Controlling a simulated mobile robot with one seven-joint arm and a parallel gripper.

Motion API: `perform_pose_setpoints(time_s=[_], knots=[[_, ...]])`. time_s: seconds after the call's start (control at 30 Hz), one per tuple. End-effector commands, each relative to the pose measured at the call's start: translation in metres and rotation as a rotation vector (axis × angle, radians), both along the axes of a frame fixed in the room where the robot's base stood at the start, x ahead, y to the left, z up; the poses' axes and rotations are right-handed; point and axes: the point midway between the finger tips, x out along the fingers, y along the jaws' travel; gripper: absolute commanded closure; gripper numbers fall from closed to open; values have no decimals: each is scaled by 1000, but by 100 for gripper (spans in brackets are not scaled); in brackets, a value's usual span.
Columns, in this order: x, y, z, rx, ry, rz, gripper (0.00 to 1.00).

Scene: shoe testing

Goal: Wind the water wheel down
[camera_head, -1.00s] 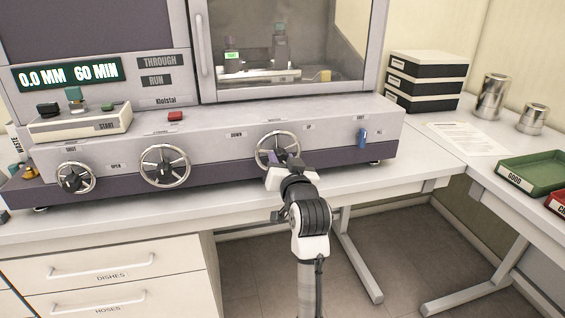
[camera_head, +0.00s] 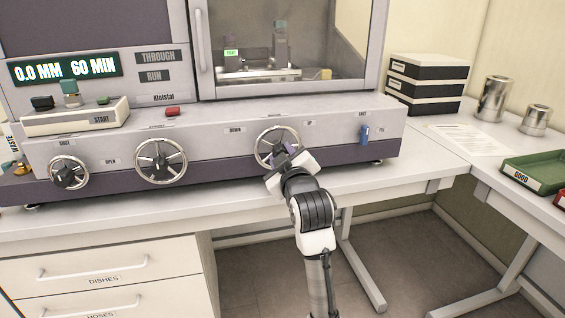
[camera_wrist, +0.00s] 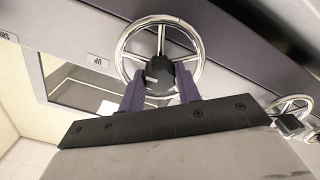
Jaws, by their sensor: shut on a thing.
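The water wheel (camera_head: 271,143) is the right one of the large chrome handwheels on the machine's front, between the labels DOWN (camera_head: 235,130) and UP (camera_head: 310,123). In the wrist view it is a chrome ring with spokes and a dark hub (camera_wrist: 158,78). My gripper (camera_head: 282,158) reaches it from the front and below. Its two purple fingers show in the wrist view (camera_wrist: 160,84), one on each side of the hub, shut on it. The gripper hides the lower right part of the wheel in the head view.
Two other handwheels, at the middle (camera_head: 161,161) and far left (camera_head: 68,173), sit on the same front. A blue switch (camera_head: 364,135) is to the right. A glass-fronted chamber (camera_head: 290,45) stands above. A green tray (camera_head: 540,172) lies on the right table.

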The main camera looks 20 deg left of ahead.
Motion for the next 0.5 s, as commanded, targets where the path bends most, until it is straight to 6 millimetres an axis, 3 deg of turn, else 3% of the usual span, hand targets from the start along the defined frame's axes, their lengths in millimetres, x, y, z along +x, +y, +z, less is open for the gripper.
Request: perform_pose_setpoints(time_s=[0.5], knots=[[0,0,-2,-326,-218,0,90]])
